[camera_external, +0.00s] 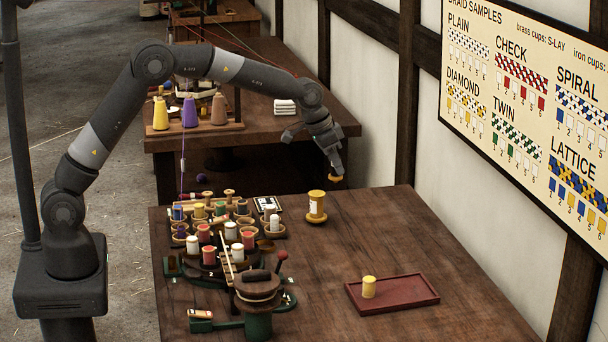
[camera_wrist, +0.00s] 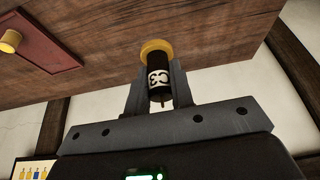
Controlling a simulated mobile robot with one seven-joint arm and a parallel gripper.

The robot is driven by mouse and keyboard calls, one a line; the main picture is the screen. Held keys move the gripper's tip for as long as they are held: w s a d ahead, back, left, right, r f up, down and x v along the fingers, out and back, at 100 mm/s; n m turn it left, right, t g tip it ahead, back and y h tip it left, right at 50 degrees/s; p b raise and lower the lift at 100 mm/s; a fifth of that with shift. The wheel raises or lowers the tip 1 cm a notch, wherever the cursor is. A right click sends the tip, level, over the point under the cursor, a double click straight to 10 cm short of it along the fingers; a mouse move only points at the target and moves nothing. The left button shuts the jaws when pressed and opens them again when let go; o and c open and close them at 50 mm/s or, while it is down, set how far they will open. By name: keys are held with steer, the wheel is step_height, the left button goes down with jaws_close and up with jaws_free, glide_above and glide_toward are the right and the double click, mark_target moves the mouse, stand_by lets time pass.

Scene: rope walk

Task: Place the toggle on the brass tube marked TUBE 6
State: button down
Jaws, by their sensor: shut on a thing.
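I cannot tell whether this is the toggle. On the table, several small cups and tubes with coloured bobbins (camera_external: 231,230) stand around a round dark stand. No TUBE 6 marking is readable, so I cannot tell which tube it is.
A yellow spool with a white label (camera_external: 317,205) stands on the near table (camera_external: 400,235). A dark red tray (camera_external: 415,289) holds a yellow cylinder (camera_external: 369,287). A wooden drum (camera_external: 258,287) stands at the front left. The table's right side is mostly clear beside the wall.

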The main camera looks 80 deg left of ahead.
steer(key=s+r+n, duration=0.1)
steer(key=s+r, duration=0.2)
steer(key=s, duration=0.2)
glide_above(316, 192)
step_height(316, 192, down, 6)
steer(key=shift+d+f, duration=0.1)
steer(key=shift+f, duration=0.05)
steer(key=shift+y, duration=0.3)
steer(key=shift+f, duration=2)
steer(key=shift+f, duration=0.1)
steer(key=c, duration=1.3)
jaws_free()
steer(key=shift+o, duration=0.2)
